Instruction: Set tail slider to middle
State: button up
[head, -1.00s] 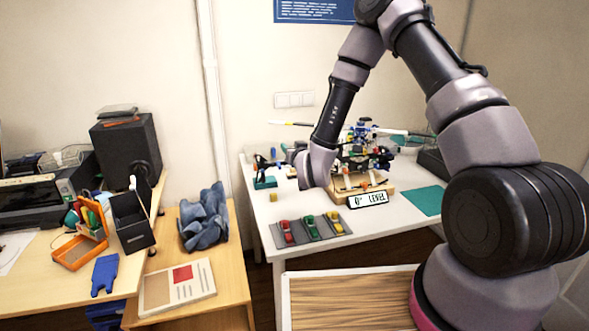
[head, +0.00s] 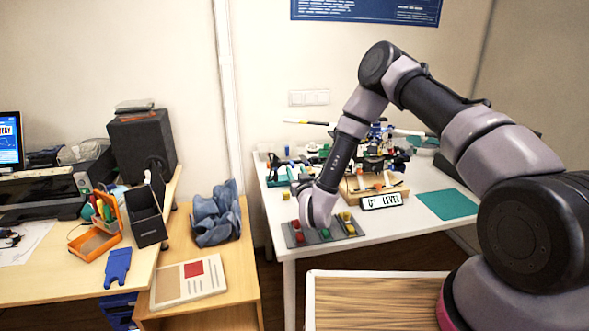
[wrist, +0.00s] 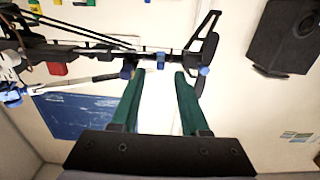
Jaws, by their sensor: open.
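A grey slider panel (head: 335,241) lies at the front of the white table in the head view, with red (head: 299,237), green (head: 325,234) and yellow (head: 350,229) pieces on it. I cannot read which one is the tail slider or its exact setting. The end of my arm hangs at the back edge of this panel and covers part of it. My gripper (wrist: 159,72) shows two green fingers in the wrist view, apart and with nothing between them. The fingertips are hidden in the head view.
A model on a wooden base stands behind the panel, with a display (head: 382,201) reading "0° LEVEL". Dark model parts (wrist: 95,48) show beyond my fingers in the wrist view. A green mat (head: 447,204) lies at right. A black speaker (head: 143,146) stands left.

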aim_at(293, 167)
jog(key=shift+x, duration=1.7)
grip_shut()
